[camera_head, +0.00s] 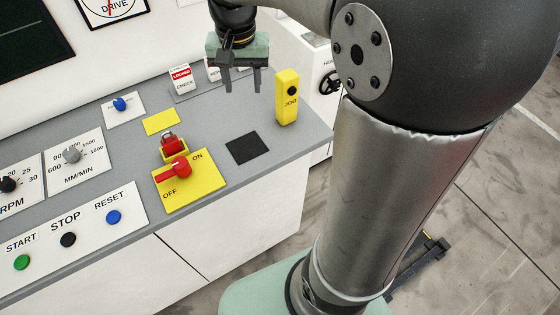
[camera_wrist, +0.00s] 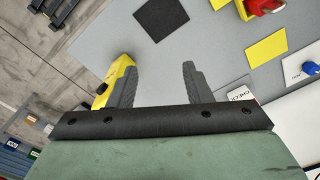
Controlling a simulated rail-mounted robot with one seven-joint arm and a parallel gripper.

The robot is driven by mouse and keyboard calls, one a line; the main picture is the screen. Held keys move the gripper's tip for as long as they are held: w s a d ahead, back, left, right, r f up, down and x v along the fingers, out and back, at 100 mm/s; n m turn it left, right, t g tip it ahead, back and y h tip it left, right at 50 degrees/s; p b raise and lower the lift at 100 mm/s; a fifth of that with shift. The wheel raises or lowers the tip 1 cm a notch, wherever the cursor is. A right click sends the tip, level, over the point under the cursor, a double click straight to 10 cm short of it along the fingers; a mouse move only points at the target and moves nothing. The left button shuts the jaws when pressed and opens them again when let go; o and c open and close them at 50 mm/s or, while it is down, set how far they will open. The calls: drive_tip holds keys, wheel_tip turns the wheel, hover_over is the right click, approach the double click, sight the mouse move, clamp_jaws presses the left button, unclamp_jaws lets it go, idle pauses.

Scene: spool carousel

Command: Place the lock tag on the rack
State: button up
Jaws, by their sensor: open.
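The lock tag (camera_head: 181,74), a small white card with a red band reading LOCKED, stands upright at the rack's left position, above the word CHECK. The grey rack (camera_head: 199,91) stands at the back of the console, with a second white card (camera_head: 213,70) partly hidden behind my gripper. My gripper (camera_head: 243,88) is open and empty, above the console to the right of the rack. In the wrist view my gripper (camera_wrist: 159,70) has nothing between its fingers, and the white CHECK card (camera_wrist: 239,94) shows to their right.
A yellow JOG box (camera_head: 287,97) stands upright near the console's right edge; it shows beside a finger in the wrist view (camera_wrist: 121,72). A flat black square (camera_head: 247,148) lies nearby.

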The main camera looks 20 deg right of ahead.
drive_tip(key=s+f+n, duration=0.2)
drive_tip(key=s+f, duration=0.2)
drive_tip(key=s, duration=0.5)
drive_tip(key=s+f+n, duration=0.3)
drive_tip(key=s+f, duration=0.1)
drive_tip(key=s, duration=0.5)
drive_tip(key=shift+d, duration=0.15)
